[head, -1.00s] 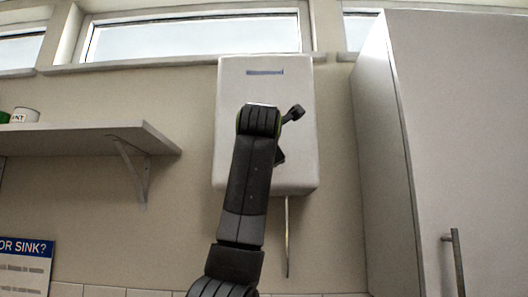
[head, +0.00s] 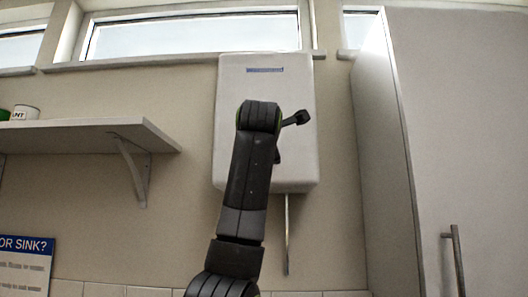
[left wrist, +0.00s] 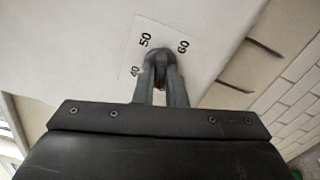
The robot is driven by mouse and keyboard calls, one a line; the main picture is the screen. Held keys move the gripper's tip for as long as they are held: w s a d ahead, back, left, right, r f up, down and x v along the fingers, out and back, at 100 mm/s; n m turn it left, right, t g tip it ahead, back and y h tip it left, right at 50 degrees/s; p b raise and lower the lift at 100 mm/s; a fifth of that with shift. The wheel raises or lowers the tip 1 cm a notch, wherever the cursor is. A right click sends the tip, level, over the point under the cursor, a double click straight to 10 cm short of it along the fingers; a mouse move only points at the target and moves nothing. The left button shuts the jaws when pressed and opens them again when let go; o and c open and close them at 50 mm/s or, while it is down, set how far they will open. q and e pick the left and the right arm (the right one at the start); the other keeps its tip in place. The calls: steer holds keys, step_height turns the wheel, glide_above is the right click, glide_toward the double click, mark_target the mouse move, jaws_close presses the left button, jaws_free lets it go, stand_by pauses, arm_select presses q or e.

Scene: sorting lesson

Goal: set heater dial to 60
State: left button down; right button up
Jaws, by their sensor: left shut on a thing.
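The heater (head: 265,88) is a white box on the wall in the head view. My left arm reaches up in front of it and hides the dial and my fingertips there. In the left wrist view, my left gripper (left wrist: 160,78) is shut on the dark dial (left wrist: 158,54) on the heater's white face. The printed marks 40, 50 and 60 show around the dial: 40 at its left, 50 at its upper left, 60 at its upper right. The fingers hide much of the dial, and I cannot tell exactly where its pointer stands. My right gripper is not in view.
A wall shelf (head: 90,137) with a white cup (head: 25,113) is at the left. A tall pale cabinet (head: 455,130) with a bar handle stands close at the right. A thin pipe (head: 287,235) hangs below the heater. A sign (head: 25,268) is at the lower left.

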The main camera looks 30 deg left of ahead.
arm_select(q)
steer(key=n, duration=1.3)
steer(key=n+b, duration=0.1)
steer(key=n, duration=1.2)
steer(key=shift+w+f+n+b, duration=0.1)
steer(key=shift+f+n+b, duration=0.1)
steer(key=shift+n+b, duration=0.15)
stand_by(1.5)
stand_by(0.4)
steer(key=c, duration=1.5)
jaws_free()
steer(key=shift+r, duration=0.1)
